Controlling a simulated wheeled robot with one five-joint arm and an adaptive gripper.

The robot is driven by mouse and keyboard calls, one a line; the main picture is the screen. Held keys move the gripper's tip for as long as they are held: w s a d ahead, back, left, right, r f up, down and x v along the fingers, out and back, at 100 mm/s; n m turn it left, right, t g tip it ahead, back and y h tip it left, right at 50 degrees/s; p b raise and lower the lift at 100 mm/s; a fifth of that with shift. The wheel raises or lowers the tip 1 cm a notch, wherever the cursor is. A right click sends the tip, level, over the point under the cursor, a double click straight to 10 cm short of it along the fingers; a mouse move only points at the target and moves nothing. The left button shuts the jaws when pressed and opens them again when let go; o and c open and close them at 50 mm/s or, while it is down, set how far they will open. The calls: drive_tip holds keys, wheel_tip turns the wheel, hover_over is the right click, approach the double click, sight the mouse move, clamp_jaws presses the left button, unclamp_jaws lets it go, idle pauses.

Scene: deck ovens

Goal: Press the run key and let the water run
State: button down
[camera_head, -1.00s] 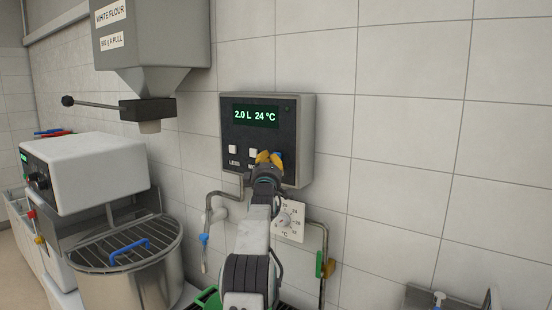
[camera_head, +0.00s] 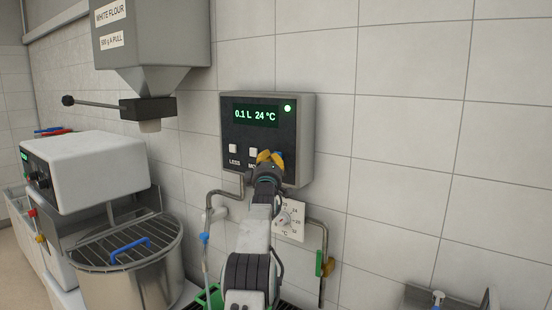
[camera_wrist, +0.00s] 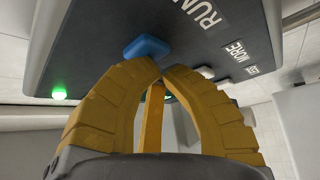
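The water meter box (camera_head: 303,140) hangs on the tiled wall. Its display (camera_head: 256,115) reads 0.1 L 24 °C, and a green lamp (camera_head: 287,108) is lit; the lamp also glows in the wrist view (camera_wrist: 59,93). The blue RUN key (camera_wrist: 147,47) is at my yellow fingertips in the wrist view; in the head view it is mostly hidden. My gripper (camera_head: 269,157) is shut and empty, its tips together (camera_wrist: 157,66) at the key, seemingly touching it. A thin pale-blue stream shows below the blue-tipped spout (camera_head: 204,238) at left.
White LESS (camera_head: 233,148) and MORE (camera_head: 253,152) keys sit left of my gripper. A temperature dial (camera_head: 285,220) and pipes are below the box. A mixer bowl with a grille (camera_head: 125,255) and a flour hopper (camera_head: 155,35) stand left. The wall at right is clear.

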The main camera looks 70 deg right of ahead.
drive_tip(key=shift+w+a+f+b, duration=0.15)
drive_tip(key=shift+a+b, duration=0.25)
drive_tip(key=shift+b, duration=0.65)
drive_tip(key=shift+a, duration=0.15)
drive_tip(key=shift+a+b, duration=0.25)
drive_tip(key=shift+b, duration=0.4)
